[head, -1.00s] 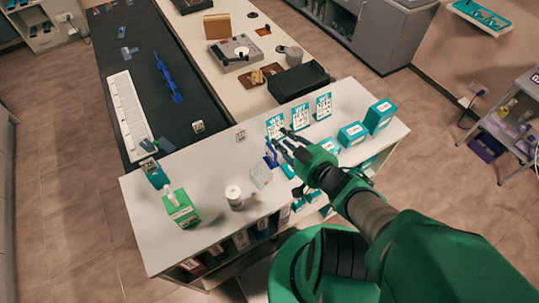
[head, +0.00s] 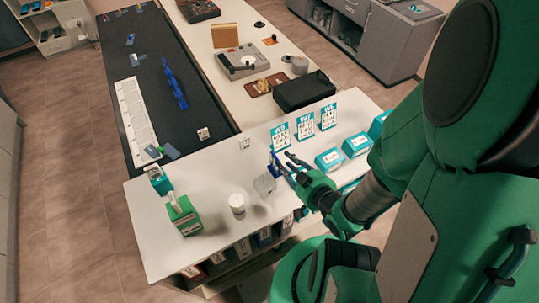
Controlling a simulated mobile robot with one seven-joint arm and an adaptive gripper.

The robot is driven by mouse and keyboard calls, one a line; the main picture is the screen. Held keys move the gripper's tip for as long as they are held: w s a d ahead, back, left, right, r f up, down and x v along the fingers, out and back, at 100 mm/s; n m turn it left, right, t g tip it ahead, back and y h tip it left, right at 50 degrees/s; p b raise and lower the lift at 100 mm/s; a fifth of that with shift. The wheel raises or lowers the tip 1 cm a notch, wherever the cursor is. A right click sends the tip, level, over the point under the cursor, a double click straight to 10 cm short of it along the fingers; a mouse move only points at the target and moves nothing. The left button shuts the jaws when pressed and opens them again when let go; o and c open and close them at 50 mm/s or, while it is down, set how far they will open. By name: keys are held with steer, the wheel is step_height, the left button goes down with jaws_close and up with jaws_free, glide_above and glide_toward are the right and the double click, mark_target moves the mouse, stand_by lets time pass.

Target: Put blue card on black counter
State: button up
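A small upright blue piece (head: 275,168), which looks like the blue card, stands on the white counter beside a clear box (head: 265,185). My gripper (head: 282,157) is just to its right, with its two dark fingers apart. The near finger overlaps the blue piece in the head view, and I cannot tell whether they touch. The black counter (head: 190,100) runs back from the white counter at the left.
The white counter (head: 220,240) holds a white jar (head: 237,204), a green box (head: 184,216), several teal boxes (head: 329,160) and upright printed signs (head: 305,126). On the black counter lie a white strip (head: 137,118) and a long blue object (head: 174,85); bare areas lie between them.

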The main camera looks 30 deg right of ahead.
steer(key=shift+f, duration=3.15)
steer(key=shift+w, duration=0.1)
steer(key=shift+x, duration=0.85)
steer(key=shift+w+f, duration=0.15)
steer(key=shift+w, duration=0.05)
steer(key=shift+b+x, duration=0.55)
steer(key=shift+x, duration=2)
steer(key=shift+c, duration=0.5)
jaws_close()
